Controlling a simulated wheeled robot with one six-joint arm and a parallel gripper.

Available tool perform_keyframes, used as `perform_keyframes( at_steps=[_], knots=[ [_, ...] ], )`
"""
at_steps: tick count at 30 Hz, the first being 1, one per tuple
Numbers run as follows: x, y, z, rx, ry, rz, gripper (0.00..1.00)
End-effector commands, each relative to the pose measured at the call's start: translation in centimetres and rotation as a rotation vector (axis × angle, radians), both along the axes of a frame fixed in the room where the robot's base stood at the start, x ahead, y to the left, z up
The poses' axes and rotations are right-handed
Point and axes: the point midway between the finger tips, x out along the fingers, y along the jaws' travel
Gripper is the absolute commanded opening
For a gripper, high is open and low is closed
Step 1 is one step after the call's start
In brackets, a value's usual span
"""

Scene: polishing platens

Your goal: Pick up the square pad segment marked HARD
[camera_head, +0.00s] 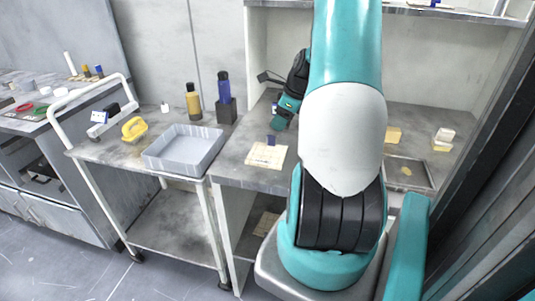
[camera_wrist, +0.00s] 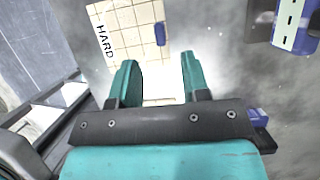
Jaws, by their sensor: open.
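The square pad segment (camera_wrist: 130,28) is cream with a grid of lines, and the word HARD runs along its left edge in the wrist view. A small blue tab (camera_wrist: 160,34) stands on its right part. In the head view the pad (camera_head: 262,158) lies flat on the grey bench near its front edge, with the tab (camera_head: 271,140) at its far side. My gripper (camera_wrist: 158,60) is open and empty, its two teal fingers apart over the pad's near part. The gripper body hides some of the pad. Contact cannot be told.
A white-and-blue item (camera_wrist: 296,24) lies right of the pad. A cart left of the bench holds a grey tray (camera_head: 184,150), a yellow item (camera_head: 134,128) and bottles (camera_head: 193,102). A shallow tray (camera_head: 418,182) and yellowish blocks (camera_head: 393,135) are on the bench's right.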

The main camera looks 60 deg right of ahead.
Motion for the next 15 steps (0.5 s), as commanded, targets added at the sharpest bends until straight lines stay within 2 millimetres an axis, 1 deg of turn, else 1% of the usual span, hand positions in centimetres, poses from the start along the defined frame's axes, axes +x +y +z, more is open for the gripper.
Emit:
perform_keyframes(
  at_steps=[1,3,8,10,15],
  knots=[
    [0.3,0.1,-0.7,0.002,0.001,0.002,0.43],
    [0.6,0.2,-1.5,0.002,0.001,0.002,0.43],
    [1.0,0.3,-2.4,0.0,0.001,0.001,0.43],
    [1.3,0.4,-3.0,0.001,0.001,0.002,0.43],
    [2.3,0.7,-5.5,0.003,0.002,0.003,0.43]
  ],
)
